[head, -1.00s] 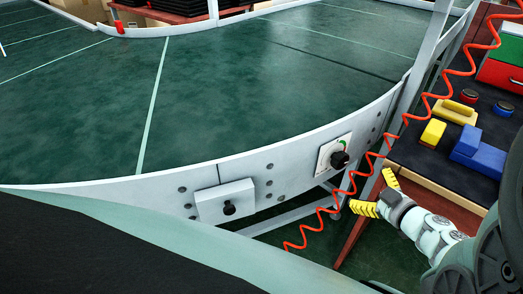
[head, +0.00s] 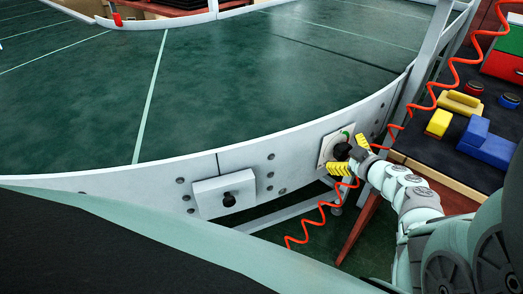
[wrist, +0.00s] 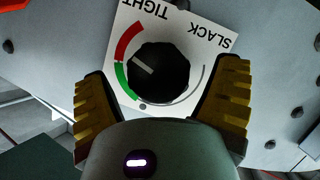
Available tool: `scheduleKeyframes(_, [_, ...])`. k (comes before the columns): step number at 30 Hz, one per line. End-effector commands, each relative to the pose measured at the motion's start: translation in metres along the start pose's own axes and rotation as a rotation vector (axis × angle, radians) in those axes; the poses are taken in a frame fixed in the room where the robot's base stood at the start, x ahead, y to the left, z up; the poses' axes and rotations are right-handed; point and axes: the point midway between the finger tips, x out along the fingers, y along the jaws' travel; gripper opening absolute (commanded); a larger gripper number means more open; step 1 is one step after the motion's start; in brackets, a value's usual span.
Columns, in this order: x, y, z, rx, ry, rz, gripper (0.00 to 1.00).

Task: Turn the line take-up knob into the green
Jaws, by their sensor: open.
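The take-up knob (head: 341,151) is black and sits on a white dial plate (head: 325,150) on the conveyor's side wall. In the wrist view the knob (wrist: 152,72) carries a white pointer line toward the upper left, at the lower part of the red band (wrist: 127,40), near its border with the green band (wrist: 122,84). TIGHT and SLACK read upside down. My gripper (head: 351,156) is open at the knob. In the wrist view its yellow fingers stand left and right of the knob, with gaps on both sides.
A coiled red hose (head: 330,208) hangs close to my gripper. A second black knob on a white box (head: 226,196) is on the wall to the left. A dark bench (head: 425,158) with yellow and blue blocks stands at the right.

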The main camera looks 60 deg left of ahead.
Motion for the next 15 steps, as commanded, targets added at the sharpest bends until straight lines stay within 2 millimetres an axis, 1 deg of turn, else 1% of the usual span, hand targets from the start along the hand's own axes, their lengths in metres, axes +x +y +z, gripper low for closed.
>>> scheduleKeyframes(1, [0.0061,-0.0018,0.0004,-0.002,0.002,-0.002,0.87])
scheduleKeyframes(4, [0.0106,-0.002,0.0004,-0.001,0.001,-0.003,0.87])
scheduleKeyframes(13, [0.0121,-0.002,-0.0007,-0.001,0.001,-0.004,0.87])
scheduleKeyframes(14, [0.0121,-0.0019,-0.0006,-0.001,0.001,-0.004,0.89])
scheduleKeyframes(15, [0.0121,-0.0019,-0.0007,-0.001,0.001,-0.004,0.85])
